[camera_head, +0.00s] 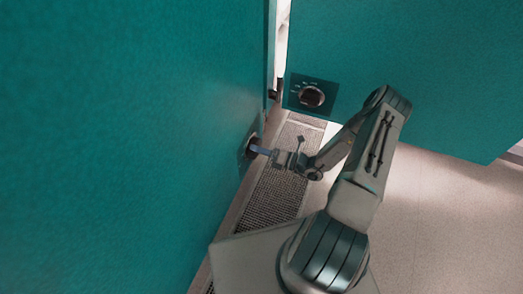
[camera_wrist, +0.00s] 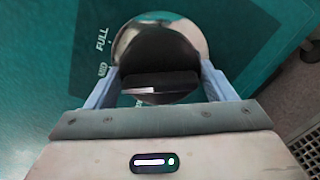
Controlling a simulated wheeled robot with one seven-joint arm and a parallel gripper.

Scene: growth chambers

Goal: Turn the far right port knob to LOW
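In the wrist view, a round knob (camera_wrist: 160,62) with a shiny metal rim and a black grip bar sits on a teal panel. White markings read FULL and MID on its left; more marks below are mostly hidden by my gripper. The grip bar lies roughly level in the picture. My gripper (camera_wrist: 162,75) has one blue finger on each side of the grip bar; whether they press on it is unclear. In the head view, my gripper (camera_head: 255,150) reaches the knob (camera_head: 249,146) on the left teal wall, and its markings cannot be read there.
A second knob (camera_head: 311,96) is on the right teal panel (camera_head: 430,70), behind my arm. A dark grated strip (camera_head: 272,205) runs along the foot of the left wall (camera_head: 110,130). Pale floor (camera_head: 440,220) is clear on the right.

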